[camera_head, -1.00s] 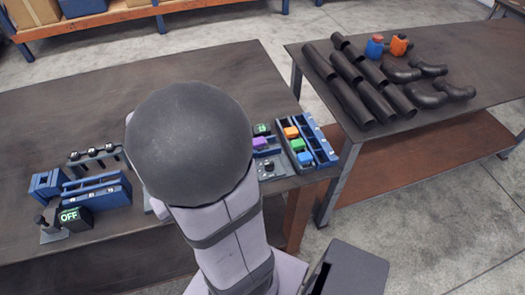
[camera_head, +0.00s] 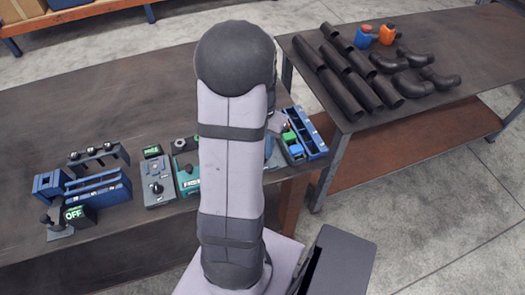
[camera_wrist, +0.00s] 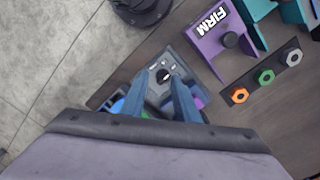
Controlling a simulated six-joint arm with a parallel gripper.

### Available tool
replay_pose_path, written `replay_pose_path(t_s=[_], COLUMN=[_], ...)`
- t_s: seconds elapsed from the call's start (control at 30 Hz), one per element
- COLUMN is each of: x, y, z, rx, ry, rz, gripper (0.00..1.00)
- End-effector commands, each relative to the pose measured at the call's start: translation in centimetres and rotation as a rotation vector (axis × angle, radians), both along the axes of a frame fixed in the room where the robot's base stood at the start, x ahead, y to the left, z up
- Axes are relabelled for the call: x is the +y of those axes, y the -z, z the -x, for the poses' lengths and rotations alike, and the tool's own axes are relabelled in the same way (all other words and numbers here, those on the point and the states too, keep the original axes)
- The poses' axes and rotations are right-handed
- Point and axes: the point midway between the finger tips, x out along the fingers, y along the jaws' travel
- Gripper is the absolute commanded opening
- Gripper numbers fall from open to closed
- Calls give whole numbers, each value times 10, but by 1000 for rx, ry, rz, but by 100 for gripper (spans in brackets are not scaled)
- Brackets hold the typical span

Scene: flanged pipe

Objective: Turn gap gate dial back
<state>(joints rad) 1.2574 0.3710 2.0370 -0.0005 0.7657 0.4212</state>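The dial (camera_wrist: 164,75) is a black knob with a white pointer mark, set on a grey panel (camera_wrist: 181,65) with small labels that I cannot read. It shows in the wrist view just beyond my gripper (camera_wrist: 161,86). My gripper's two blue-grey fingers are apart and empty, and the dial shows in the gap between their tips. I cannot tell whether they touch the panel. In the head view my arm covers my gripper and probably this panel. Another grey panel with a black knob (camera_head: 157,188) stands left of my arm in the head view.
A purple unit marked FIRM (camera_wrist: 222,40) and a strip with hex nuts (camera_wrist: 265,76) lie right of the dial in the wrist view. Blue trays (camera_head: 308,135) stand right of my arm. Pipes (camera_head: 342,91) lie on the other table.

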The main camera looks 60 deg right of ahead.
Motion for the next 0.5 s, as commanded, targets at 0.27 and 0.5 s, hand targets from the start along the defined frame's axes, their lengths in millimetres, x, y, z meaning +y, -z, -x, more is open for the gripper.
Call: replay_pose_path(t_s=[0.27,0.5], x=[-20,-19], y=[-15,-15], z=[-7,-7], rx=[-8,-1], ry=[382,574], rz=[38,32], gripper=[28,28])
